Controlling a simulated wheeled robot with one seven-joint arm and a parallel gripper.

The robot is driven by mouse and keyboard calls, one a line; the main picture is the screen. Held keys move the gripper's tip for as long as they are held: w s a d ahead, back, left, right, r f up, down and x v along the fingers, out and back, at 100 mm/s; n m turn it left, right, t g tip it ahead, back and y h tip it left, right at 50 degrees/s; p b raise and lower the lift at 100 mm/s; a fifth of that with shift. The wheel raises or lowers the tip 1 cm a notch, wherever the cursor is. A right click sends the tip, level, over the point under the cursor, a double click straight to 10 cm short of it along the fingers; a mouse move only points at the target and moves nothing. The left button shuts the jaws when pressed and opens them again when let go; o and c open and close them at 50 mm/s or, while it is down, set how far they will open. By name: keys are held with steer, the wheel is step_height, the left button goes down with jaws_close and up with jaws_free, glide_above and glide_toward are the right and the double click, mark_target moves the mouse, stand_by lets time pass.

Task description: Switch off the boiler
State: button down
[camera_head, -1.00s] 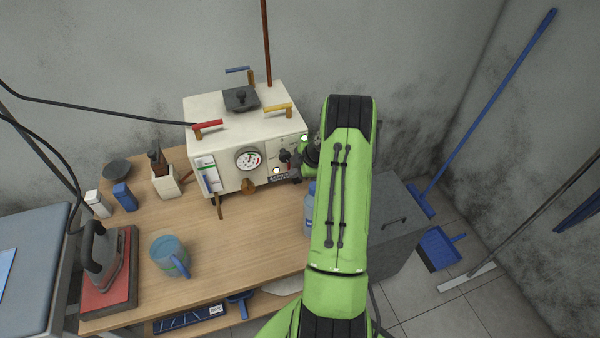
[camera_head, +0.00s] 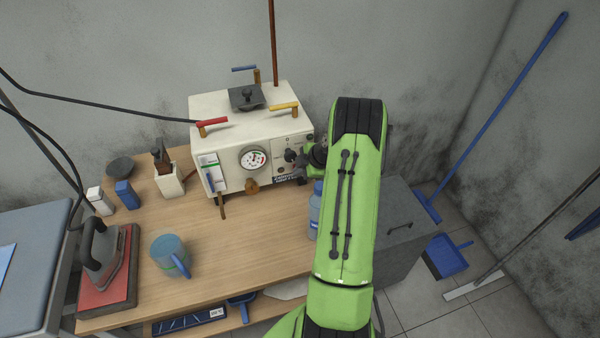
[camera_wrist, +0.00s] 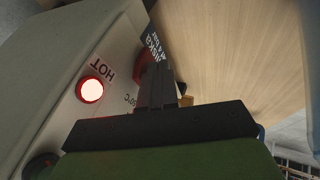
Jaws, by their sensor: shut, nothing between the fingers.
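The boiler (camera_head: 222,135) is a white box at the back of the wooden table, with a round gauge (camera_head: 254,158) on its front. A control panel with a dark knob (camera_head: 290,156) is at the front's right end. My gripper (camera_head: 299,160) is at this panel, close beside the knob; the arm partly hides it and contact cannot be told. In the wrist view the closed dark fingers (camera_wrist: 165,78) are empty and partly cover a red round part (camera_wrist: 142,78). A pale, red-ringed lamp (camera_wrist: 90,90) marked HOT is left of them.
Red (camera_head: 212,121), yellow (camera_head: 284,106) and blue (camera_head: 244,69) lever handles are around the boiler's top. A blue bottle (camera_head: 315,215) stands close beside my arm. A mug (camera_head: 168,254) and an iron (camera_head: 100,258) stand at left. The table's middle front is clear.

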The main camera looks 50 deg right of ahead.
steer(key=shift+r, duration=0.5)
steer(key=shift+s+r, duration=0.1)
steer(key=v, duration=1.5)
steer(key=shift+r, duration=0.25)
